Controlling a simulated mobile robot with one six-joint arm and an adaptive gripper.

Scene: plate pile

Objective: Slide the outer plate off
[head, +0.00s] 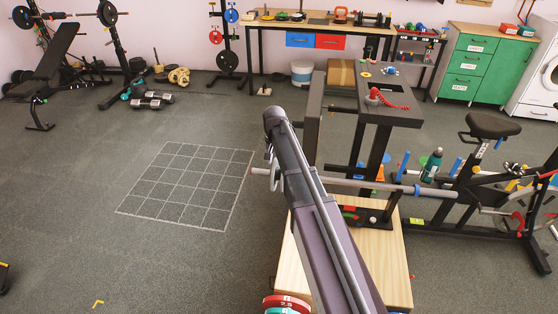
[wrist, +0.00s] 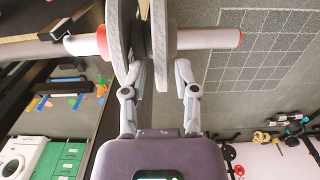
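A horizontal grey bar (head: 345,182) sticks out to the left from a black stand. In the wrist view the bar's free end (wrist: 215,39) has a red cap. Two grey plates hang on it there: the outer plate (wrist: 160,45) is nearer the free end, and the inner plate (wrist: 117,40) is beside a red and white collar. My gripper (wrist: 162,72) reaches from below with one finger on each side of the outer plate. The fingers look apart, with small gaps to the plate. In the head view my arm hides most of the plates and the fingers.
A light wooden platform (head: 388,255) lies under the bar. A black stand (head: 390,112) rises behind it. An exercise bike (head: 490,150) stands at the right. A white grid (head: 190,185) marks clear floor at the left.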

